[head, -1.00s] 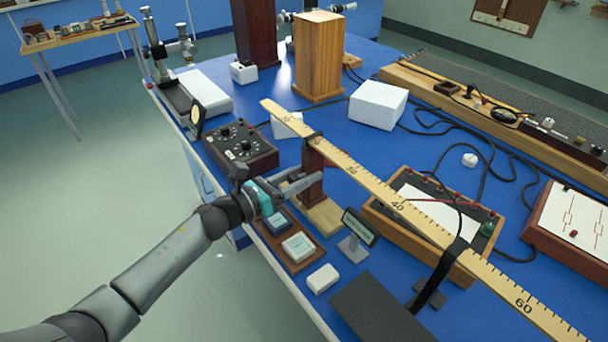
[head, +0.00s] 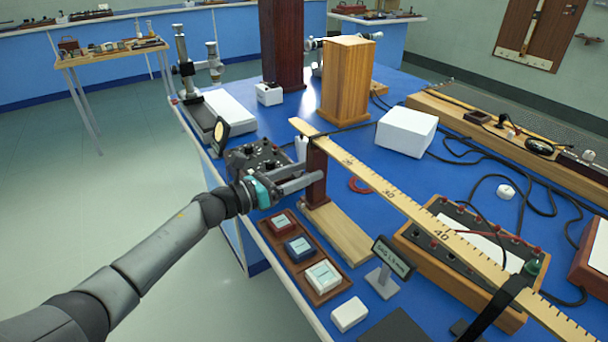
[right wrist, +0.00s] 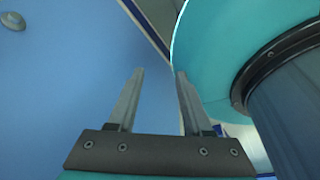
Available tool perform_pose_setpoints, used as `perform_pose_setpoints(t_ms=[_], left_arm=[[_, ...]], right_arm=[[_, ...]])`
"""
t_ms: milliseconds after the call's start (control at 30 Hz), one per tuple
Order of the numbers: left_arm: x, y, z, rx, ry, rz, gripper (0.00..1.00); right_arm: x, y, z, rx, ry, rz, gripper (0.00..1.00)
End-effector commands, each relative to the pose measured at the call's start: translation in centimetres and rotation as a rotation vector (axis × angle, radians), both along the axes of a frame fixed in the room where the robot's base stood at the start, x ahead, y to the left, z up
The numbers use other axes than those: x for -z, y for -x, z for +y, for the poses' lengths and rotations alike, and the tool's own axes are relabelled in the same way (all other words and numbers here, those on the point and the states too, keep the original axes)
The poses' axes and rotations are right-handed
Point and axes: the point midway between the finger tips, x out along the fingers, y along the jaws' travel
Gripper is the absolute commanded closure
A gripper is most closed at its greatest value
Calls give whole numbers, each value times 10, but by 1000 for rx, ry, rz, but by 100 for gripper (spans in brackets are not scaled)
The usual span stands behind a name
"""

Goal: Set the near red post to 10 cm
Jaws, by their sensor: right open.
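The near red post (head: 316,180) stands upright beneath the low end of the wooden rule (head: 405,203). Its foot is by a pale wooden board (head: 343,238). It meets the rule a short way in from the tip, below the first readable number; the exact mark is too small to read. My left gripper (head: 312,179) reaches the post from the left, one finger in front of it and the other partly hidden behind. It is shut on the post. In the right wrist view my right gripper (right wrist: 158,75) is open and empty.
A tray (head: 268,238) with small blocks, a sign (head: 393,257) and a white block (head: 350,313) stand near the front edge. A black dial box (head: 257,160) is behind my left gripper. A wooden panel box (head: 418,247) lies under the rule. Cables run at the right.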

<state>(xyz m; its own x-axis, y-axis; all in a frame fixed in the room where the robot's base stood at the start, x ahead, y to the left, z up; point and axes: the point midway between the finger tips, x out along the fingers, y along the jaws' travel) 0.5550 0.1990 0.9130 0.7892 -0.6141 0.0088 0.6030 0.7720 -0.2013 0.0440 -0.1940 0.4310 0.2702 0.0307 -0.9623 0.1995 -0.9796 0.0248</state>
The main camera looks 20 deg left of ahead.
Motion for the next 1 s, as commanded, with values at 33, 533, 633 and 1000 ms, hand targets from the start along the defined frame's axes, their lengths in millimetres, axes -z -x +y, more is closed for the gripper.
perform_pose_setpoints(t_ms=[33, 533, 633, 1000], left_arm=[[6, -1, 4, -9, -1, -1, 36], [9, 15, 14, -6, -5, 2, 36], [10, 28, 24, -4, -4, 2, 36], [9, 78, 63, -4, 1, 0, 36]], right_arm=[[11, 1, -6, -11, 19, 27, 50], [10, 0, -6, -12, 20, 30, 50], [9, 0, -6, -12, 22, 37, 50], [8, 0, -5, -11, 25, 51, 50]])
